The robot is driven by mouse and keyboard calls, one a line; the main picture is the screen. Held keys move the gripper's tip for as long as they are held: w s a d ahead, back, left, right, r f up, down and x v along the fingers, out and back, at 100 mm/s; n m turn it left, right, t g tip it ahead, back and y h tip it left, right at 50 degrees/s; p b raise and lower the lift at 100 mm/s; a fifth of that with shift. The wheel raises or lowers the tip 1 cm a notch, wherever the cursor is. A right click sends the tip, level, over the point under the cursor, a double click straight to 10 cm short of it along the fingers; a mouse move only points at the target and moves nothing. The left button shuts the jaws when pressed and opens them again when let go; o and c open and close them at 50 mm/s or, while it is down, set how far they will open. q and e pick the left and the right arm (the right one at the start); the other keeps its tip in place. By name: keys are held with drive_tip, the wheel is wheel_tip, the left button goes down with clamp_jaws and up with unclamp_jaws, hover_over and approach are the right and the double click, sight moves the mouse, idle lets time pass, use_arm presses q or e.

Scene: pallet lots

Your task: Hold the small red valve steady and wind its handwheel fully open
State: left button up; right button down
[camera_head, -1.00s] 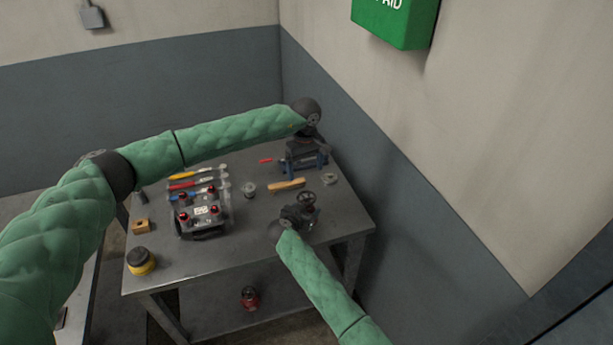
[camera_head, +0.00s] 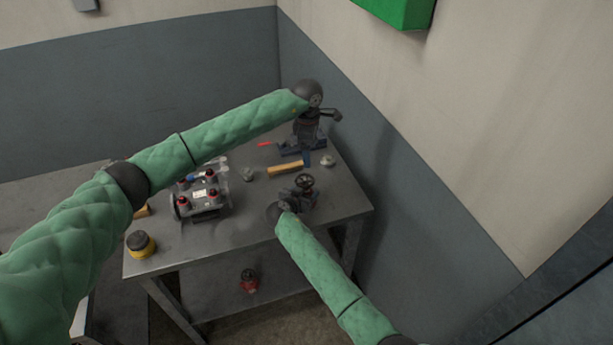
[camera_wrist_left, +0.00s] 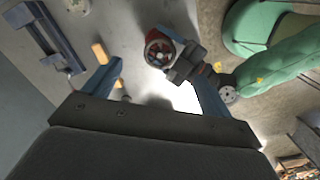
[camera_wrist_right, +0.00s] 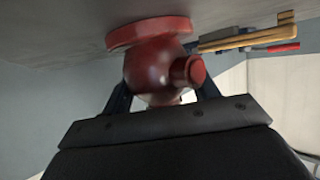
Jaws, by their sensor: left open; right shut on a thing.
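The small red valve (camera_wrist_right: 158,75) is between the fingers of my right gripper (camera_wrist_right: 165,100), which is shut on its body. In the left wrist view the valve's round handwheel (camera_wrist_left: 160,48) faces up, with the right gripper (camera_wrist_left: 187,66) at its side. In the head view the handwheel (camera_head: 304,181) looks dark, beside my right gripper (camera_head: 290,205) near the table's right edge. My left gripper (camera_head: 307,158) is open and empty, above the table behind the valve. In its wrist view the handwheel shows beyond and between its spread fingers (camera_wrist_left: 155,88).
The grey table (camera_head: 235,240) also holds a block with red-topped parts (camera_head: 205,192), a yellow-and-black round item (camera_head: 140,243), a wooden-handled tool (camera_head: 286,167) and a blue vise (camera_wrist_left: 45,45). Another red valve (camera_head: 249,281) is on the lower shelf. A wall is close on the right.

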sight(307, 179)
use_arm(q)
drive_tip(key=f+n, duration=0.2)
drive_tip(key=f, duration=0.2)
drive_tip(key=f+n, duration=0.3)
drive_tip(key=f, duration=0.1)
drive_tip(key=a+f+n, duration=0.1)
drive_tip(key=f+n, duration=0.2)
drive_tip(key=f, duration=0.1)
drive_tip(key=shift+w+y, duration=0.1)
drive_tip(key=shift+y, duration=0.2)
idle(0.4)
drive_tip(key=c, duration=1)
